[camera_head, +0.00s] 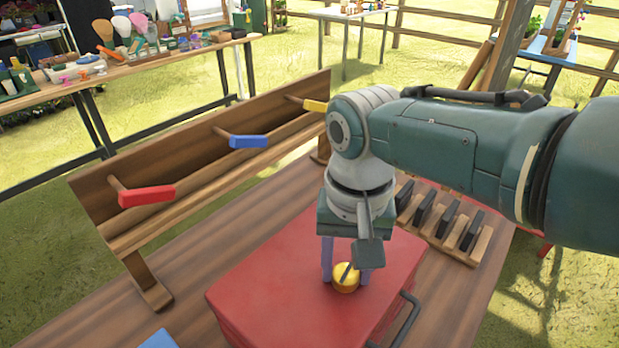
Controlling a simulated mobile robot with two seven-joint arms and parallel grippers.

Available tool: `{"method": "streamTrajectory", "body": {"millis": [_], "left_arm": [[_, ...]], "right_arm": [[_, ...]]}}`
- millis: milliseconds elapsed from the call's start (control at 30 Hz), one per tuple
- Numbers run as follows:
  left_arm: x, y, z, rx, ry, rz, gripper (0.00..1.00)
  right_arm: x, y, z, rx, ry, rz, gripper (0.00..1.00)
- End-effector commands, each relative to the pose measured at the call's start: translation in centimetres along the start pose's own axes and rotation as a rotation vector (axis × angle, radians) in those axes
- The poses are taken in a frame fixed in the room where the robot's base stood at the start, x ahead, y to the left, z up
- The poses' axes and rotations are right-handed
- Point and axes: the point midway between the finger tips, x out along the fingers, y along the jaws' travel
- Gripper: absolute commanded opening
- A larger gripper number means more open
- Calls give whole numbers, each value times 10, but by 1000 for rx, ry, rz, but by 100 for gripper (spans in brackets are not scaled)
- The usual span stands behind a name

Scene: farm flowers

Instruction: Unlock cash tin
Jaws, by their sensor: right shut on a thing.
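The red cash tin (270,275) lies on the brown wooden table with its lid closed. A round yellow knob with a dark slot (346,284) sits on top of it, toward the front right. A dark handle (406,318) is on the tin's right side. My right gripper (346,273) points down over the tin, its purple fingers shut on the yellow knob from either side. The fingers partly hide the knob, and the arm hides part of the table behind. My left gripper is not in view.
A wooden rack behind the tin carries red (147,196), blue (248,142) and yellow (315,105) handles on pegs. A wooden holder with several dark slabs (445,222) stands right of the tin. A blue object (157,340) shows at the bottom edge.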

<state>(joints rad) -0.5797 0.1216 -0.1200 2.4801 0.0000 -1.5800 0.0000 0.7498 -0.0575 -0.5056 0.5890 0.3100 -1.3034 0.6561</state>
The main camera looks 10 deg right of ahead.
Motion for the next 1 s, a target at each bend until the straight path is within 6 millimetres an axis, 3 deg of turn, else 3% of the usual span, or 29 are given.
{"method": "streamTrajectory", "body": {"millis": [400,967,1000], "left_arm": [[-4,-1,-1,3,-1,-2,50],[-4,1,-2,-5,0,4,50],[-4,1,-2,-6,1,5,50]], "right_arm": [[-1,0,-1,184,2,-1,0],[-1,0,-1,211,3,-1,0],[-1,0,-1,211,3,-1,54]]}}
